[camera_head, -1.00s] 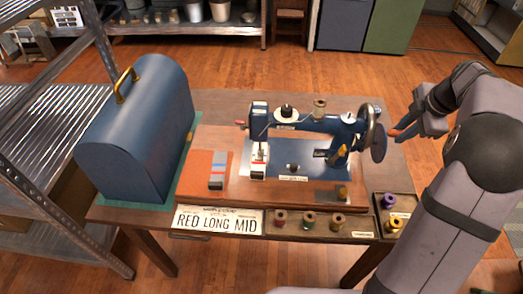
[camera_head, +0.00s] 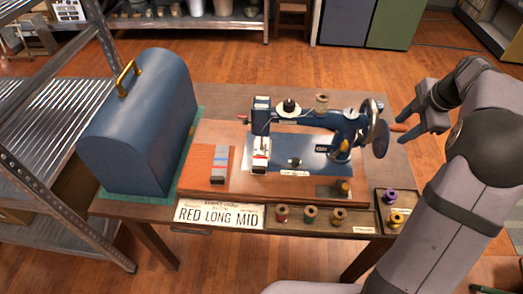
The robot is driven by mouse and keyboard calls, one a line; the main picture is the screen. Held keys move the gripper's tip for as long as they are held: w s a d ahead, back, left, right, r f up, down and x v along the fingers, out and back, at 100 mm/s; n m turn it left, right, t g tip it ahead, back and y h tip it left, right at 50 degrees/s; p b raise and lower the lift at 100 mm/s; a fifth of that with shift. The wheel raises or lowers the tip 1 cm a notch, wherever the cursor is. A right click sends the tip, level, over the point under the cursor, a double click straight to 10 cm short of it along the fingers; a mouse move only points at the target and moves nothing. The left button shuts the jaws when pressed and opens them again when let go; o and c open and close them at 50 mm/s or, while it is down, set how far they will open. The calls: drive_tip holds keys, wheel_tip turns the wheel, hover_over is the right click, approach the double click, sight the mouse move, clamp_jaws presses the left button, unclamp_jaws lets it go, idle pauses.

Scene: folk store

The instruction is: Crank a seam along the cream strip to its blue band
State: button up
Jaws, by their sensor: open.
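The blue sewing machine (camera_head: 318,122) stands on a wooden base in the middle of the table. Its handwheel (camera_head: 376,135) is at the right, with an orange-brown crank handle (camera_head: 398,127) pointing right. My gripper (camera_head: 402,127) is open at the crank handle, its fingers apart on either side of it in the picture; contact cannot be told. A small pale strip (camera_head: 260,160) lies under the needle end at the left; its bands are too small to make out.
A blue domed case (camera_head: 150,125) stands at the left of the table. Thread spools (camera_head: 310,214) sit in a front tray; purple and yellow spools (camera_head: 390,197) are at the right. Metal shelving (camera_head: 105,130) stands left.

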drive_tip(key=shift+r, duration=0.1)
drive_tip(key=a+p+v, duration=0.1)
drive_tip(key=p+v, duration=0.3)
drive_tip(key=v, duration=0.4)
drive_tip(key=shift+s+d+r+p, duration=0.2)
drive_tip(key=shift+d+r+p, duration=0.2)
drive_tip(key=shift+d, duration=0.1)
idle(0.6)
